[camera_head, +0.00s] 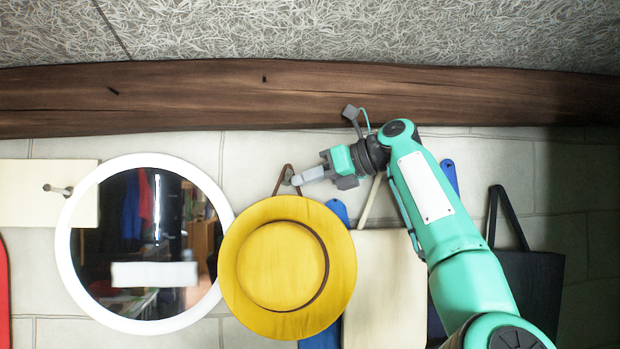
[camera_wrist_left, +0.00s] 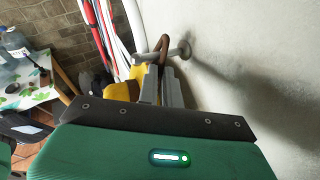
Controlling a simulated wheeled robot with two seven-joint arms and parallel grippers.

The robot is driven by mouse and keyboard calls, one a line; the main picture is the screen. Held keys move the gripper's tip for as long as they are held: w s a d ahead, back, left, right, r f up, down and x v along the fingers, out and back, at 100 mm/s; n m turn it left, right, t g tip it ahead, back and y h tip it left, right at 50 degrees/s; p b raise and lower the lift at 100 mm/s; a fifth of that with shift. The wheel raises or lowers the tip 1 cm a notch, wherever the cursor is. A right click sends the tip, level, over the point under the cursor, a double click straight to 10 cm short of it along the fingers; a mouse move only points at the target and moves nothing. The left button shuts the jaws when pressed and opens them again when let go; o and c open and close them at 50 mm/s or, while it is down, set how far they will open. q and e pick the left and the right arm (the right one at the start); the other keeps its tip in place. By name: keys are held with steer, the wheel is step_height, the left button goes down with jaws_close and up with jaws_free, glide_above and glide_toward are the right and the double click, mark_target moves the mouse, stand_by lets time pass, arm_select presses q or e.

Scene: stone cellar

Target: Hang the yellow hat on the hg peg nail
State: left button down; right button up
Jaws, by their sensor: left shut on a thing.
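The yellow hat (camera_head: 251,291) hangs upright against the wall, with its brown strap loop (camera_head: 278,181) at the top. It overlaps the right edge of the round mirror. My left gripper (camera_head: 299,180) is shut on the hat's strap. A grey peg nail (camera_wrist_left: 176,51) sticks out of the wall in the left wrist view, just beyond the fingers (camera_wrist_left: 160,85). The strap loop (camera_wrist_left: 164,40) arches over the peg and appears to be around it. Part of the hat (camera_wrist_left: 122,90) shows left of the fingers. My right gripper is not in view.
The white-framed round mirror (camera_head: 75,245) is left of the hat. Another peg (camera_head: 57,190) is on a pale board farther left. A cream bag (camera_head: 385,285), blue items and a black bag (camera_head: 528,285) hang right. A wooden beam (camera_head: 200,98) runs above.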

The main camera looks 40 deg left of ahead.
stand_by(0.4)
arm_select(q)
steer(key=c, duration=1.5)
jaws_free()
steer(key=shift+w, duration=0.1)
